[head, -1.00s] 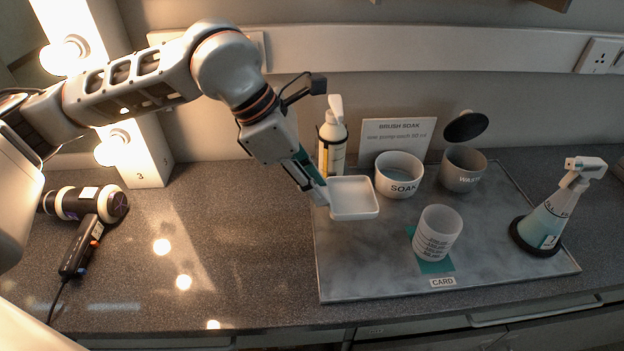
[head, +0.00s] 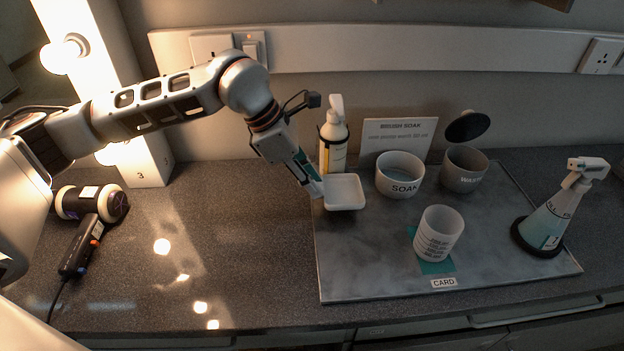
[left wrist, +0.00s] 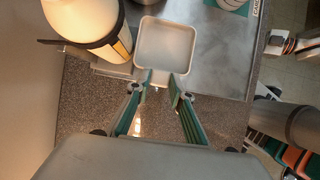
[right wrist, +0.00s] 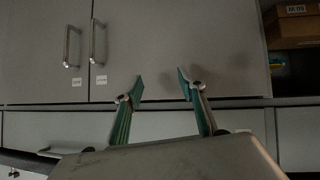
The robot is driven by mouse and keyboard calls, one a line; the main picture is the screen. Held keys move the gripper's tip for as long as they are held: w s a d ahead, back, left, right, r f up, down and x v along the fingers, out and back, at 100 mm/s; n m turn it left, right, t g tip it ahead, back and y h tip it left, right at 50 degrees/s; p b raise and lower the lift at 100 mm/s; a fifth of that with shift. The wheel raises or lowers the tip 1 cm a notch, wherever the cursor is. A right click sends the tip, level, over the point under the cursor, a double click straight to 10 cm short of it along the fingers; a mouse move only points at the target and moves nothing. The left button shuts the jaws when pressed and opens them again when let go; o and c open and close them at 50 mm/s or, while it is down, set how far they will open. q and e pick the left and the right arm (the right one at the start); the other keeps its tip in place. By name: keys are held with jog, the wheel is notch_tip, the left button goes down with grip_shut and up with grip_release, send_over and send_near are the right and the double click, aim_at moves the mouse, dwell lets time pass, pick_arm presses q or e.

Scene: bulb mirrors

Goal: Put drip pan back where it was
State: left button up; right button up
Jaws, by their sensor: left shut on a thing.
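The drip pan (head: 345,189) is a shallow white square dish. My left gripper (head: 319,195) is shut on its near left edge, and the pan shows beyond the fingertips in the left wrist view (left wrist: 165,42). The pan is just in front of the white pump bottle (head: 333,135), over the back left part of the grey marbled board (head: 360,265). I cannot tell whether the pan touches the board. In the left wrist view the bottle (left wrist: 85,20) stands left of the pan. My right gripper (right wrist: 160,85) is open and empty, facing cabinet doors.
The soak bowl (head: 400,188) is right of the pan, with the waste pot (head: 463,180) beyond it. A sign (head: 398,138) stands behind. A white cup (head: 438,232) and spray bottle (head: 550,220) stand on the board. A hair dryer (head: 92,205) lies left; the counter between is clear.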

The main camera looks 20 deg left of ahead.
pick_arm(q)
jog(key=shift+w+f, duration=0.1)
jog(key=shift+f, duration=0.05)
jog(key=shift+f, duration=0.45)
jog(key=shift+f, duration=0.1)
jog(key=o, duration=1)
jog(key=shift+r, duration=0.45)
jog(key=v, duration=1.2)
jog(key=shift+a+r+p, duration=0.1)
jog(key=shift+r+p, duration=0.1)
jog(key=shift+p, duration=0.2)
